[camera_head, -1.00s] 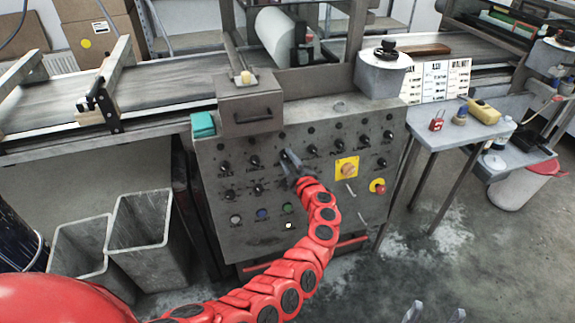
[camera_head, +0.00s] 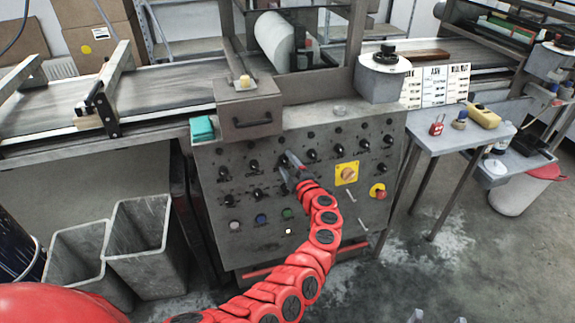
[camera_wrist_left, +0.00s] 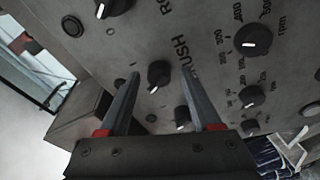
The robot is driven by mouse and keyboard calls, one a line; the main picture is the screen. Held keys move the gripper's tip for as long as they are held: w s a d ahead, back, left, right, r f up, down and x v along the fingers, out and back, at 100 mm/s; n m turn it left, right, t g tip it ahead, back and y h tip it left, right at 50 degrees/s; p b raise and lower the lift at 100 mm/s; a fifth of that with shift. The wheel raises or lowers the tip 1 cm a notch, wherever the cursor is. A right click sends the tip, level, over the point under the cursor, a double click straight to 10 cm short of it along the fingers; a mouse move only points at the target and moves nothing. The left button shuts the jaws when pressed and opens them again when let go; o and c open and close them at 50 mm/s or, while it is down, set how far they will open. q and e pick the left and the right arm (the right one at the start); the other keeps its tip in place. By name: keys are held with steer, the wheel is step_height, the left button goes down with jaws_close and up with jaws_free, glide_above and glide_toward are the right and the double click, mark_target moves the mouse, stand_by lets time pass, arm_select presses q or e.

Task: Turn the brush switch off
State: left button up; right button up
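The brush switch (camera_wrist_left: 159,74) is a black knob with a white pointer mark on the grey control panel (camera_head: 330,222). Beside it in the left wrist view, letters reading "RUSH" show, partly hidden by a finger. My left gripper (camera_head: 286,166) is open at the panel's middle, its fingers pointing at the panel. In the wrist view the left gripper (camera_wrist_left: 160,73) has one finger on each side of the knob, with gaps to both; whether they reach its depth is unclear. In the head view the gripper covers the knob. My right gripper (camera_head: 438,318) shows only two separated fingertips at the bottom edge.
Other black knobs (camera_wrist_left: 252,40) sit close by. A yellow-plated rotary switch (camera_head: 346,173) and a red emergency button (camera_head: 378,191) are on the panel's right. A side table (camera_head: 448,137) stands right; grey bins (camera_head: 140,235) stand left.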

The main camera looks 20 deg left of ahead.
arm_select(q)
steer(key=shift+s, duration=0.1)
steer(key=v, duration=1.7)
steer(key=shift+d+p, duration=0.15)
steer(key=shift+p, duration=0.2)
